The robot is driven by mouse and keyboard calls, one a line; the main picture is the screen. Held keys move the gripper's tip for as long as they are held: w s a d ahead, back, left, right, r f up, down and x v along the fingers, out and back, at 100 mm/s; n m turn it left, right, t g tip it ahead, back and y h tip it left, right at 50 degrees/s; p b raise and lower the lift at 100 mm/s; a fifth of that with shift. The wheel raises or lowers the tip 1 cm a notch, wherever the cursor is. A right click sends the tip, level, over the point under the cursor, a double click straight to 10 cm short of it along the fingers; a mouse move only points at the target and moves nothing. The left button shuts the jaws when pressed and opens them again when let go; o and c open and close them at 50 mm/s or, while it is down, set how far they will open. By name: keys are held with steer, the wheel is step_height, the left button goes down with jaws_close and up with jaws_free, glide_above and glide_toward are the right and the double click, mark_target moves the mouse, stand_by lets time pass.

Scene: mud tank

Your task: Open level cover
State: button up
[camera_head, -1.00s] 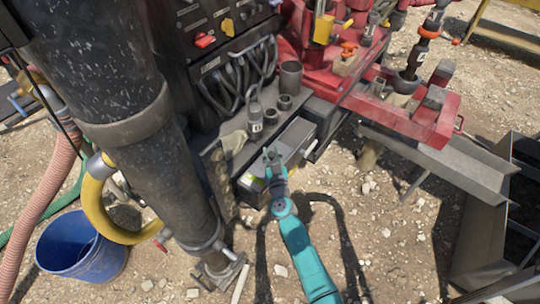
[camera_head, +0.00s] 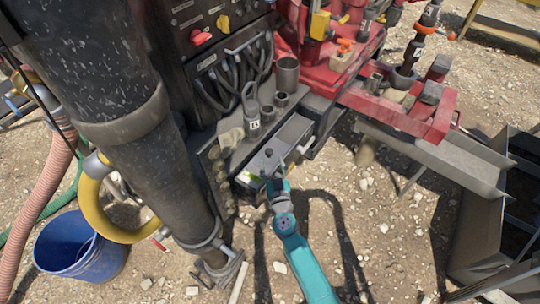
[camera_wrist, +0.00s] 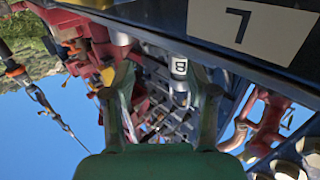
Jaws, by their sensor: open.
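A long grey box (camera_head: 292,130) sits at the front edge of the rig, with a small dark knob (camera_head: 268,152) on its top. This may be the level cover; I cannot tell for sure, and its top looks closed. My gripper (camera_head: 275,178) is just in front of the box's near end, apart from the knob as far as I can see. In the wrist view my gripper (camera_wrist: 165,75) has its two green fingers spread with nothing held between them. A dark edge with a "7" label (camera_wrist: 240,25) crosses the top of that view.
A grey ledge beside the box carries a labelled canister (camera_head: 251,112) and a dark cup (camera_head: 287,74). A thick black column (camera_head: 130,130) stands left, with a blue bucket (camera_head: 80,246) on the ground. The red rig (camera_head: 415,118) is at right. Gravel in front is open.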

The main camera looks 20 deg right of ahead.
mark_target(271, 154)
steer(key=shift+s+a, duration=0.2)
steer(key=shift+s, duration=1.15)
steer(key=shift+s+a, duration=0.2)
steer(key=shift+s, duration=1.1)
steer(key=d+r+n+t+y, duration=0.1)
steer(key=d+r+n+t, duration=0.15)
steer(key=n, duration=0.75)
steer(key=d+r+n+t+y, duration=0.1)
steer(key=r+n, duration=0.3)
steer(key=n, duration=0.5)
step_height(271, 154, down, 6)
steer(key=w+n+g+y, duration=0.1)
steer(key=n+g+y, duration=0.35)
steer(key=n, duration=1.65)
steer(key=shift+t, duration=0.4)
steer(key=x, duration=1.1)
steer(key=shift+d+f, duration=0.25)
steer(key=shift+d, duration=0.05)
